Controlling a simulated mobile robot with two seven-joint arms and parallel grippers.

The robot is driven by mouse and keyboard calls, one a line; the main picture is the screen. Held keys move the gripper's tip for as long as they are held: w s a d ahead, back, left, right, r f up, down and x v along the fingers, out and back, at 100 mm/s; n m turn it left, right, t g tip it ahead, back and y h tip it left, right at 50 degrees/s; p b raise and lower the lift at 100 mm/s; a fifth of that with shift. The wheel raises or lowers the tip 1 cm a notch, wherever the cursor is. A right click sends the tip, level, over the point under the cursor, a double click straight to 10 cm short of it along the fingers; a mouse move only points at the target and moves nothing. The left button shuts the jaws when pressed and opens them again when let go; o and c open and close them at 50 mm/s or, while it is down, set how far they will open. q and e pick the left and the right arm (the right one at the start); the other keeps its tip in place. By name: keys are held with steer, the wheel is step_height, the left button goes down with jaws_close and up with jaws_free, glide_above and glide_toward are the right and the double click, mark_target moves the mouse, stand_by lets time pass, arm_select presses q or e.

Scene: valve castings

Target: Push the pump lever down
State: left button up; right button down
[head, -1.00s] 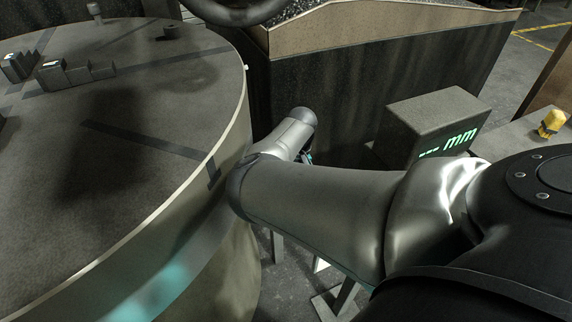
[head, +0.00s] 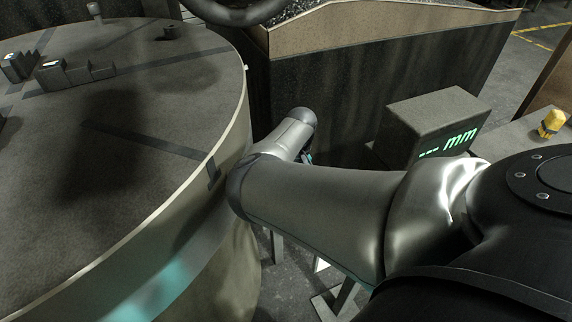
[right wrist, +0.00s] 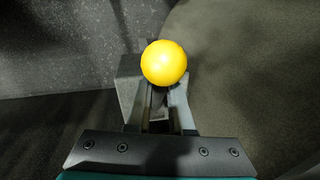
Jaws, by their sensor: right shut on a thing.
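In the right wrist view a round yellow knob (right wrist: 164,63), which looks like the end of the pump lever, sits at the tips of my right gripper (right wrist: 160,96). The gripper's two grey fingers are shut on the lever just below the knob. The lever's shaft and base are mostly hidden by the knob and fingers, so its angle cannot be told. In the head view my right arm crosses from the right to the middle, and it hides the gripper and lever. My left gripper is not in view.
A large round table (head: 60,190) with small grey step blocks (head: 75,72) fills the left. A dark bin (head: 380,60) stands behind my arm. A grey display box (head: 435,115) reading "mm" is at the right, near a small yellow object (head: 551,123).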

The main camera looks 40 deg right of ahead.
stand_by(0.9)
steer(key=shift+a+f, duration=0.1)
steer(key=shift+s+a+f+t+p, duration=0.1)
steer(key=shift+s+f+t+p, duration=0.3)
steer(key=shift+t+p, duration=0.3)
arm_select(q)
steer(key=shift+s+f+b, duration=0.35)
steer(key=shift+b, duration=0.15)
arm_select(e)
steer(key=f+t, duration=0.2)
steer(key=s+f+t+h, duration=0.1)
steer(key=f+t, duration=0.1)
steer(key=shift+a+n, duration=0.1)
steer(key=shift+n, duration=0.2)
steer(key=c, duration=0.8)
jaws_free()
steer(key=shift+r, duration=0.1)
